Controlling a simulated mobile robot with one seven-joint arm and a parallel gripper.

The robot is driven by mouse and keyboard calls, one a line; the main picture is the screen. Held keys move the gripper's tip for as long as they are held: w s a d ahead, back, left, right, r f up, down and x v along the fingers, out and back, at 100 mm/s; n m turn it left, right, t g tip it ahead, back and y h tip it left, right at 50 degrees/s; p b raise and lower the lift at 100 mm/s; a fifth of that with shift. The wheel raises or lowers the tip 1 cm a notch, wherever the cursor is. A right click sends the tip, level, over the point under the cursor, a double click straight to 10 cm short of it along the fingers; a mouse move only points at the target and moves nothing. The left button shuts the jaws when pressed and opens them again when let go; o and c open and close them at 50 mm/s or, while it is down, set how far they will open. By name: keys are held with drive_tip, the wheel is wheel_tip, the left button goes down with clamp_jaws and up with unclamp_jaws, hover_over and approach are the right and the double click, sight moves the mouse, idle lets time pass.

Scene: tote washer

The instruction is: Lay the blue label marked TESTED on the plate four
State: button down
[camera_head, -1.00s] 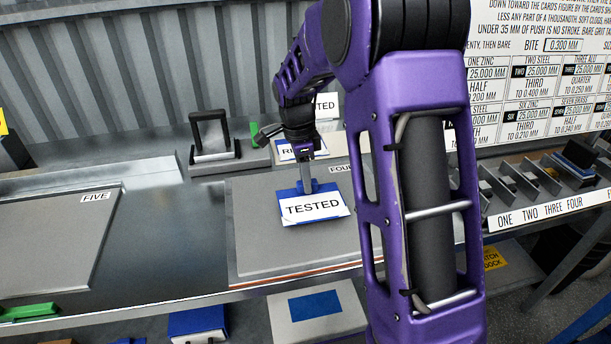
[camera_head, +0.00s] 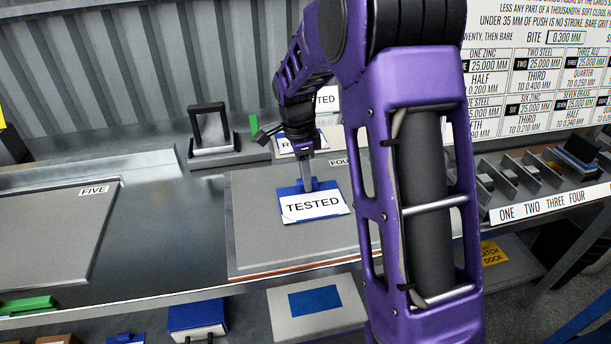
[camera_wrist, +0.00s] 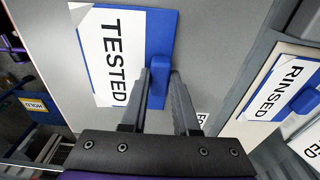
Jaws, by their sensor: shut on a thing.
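The blue label marked TESTED (camera_head: 313,206) has a white face and a raised blue tab. My gripper (camera_head: 306,184) is shut on that tab at the label's far edge. The label is over the middle of the grey plate four (camera_head: 262,240); I cannot tell whether it touches the plate. The plate's FOUR tag is partly hidden behind my arm. The wrist view shows the label (camera_wrist: 113,55) beyond my gripper (camera_wrist: 165,78), with grey plate surface around it.
Plate FIVE (camera_head: 45,235) lies to the left. Behind plate four stand a black-handled block (camera_head: 210,130) and other labels, one marked RINSED (camera_wrist: 275,90). A rack with slots ONE to FOUR (camera_head: 540,205) is at right. A green item (camera_head: 28,305) lies at front left.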

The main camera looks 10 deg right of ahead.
drive_tip(key=shift+f, duration=0.2)
drive_tip(key=c, duration=0.6)
unclamp_jaws()
drive_tip(key=shift+r+p, duration=2.4)
drive_tip(key=shift+r, duration=1.15)
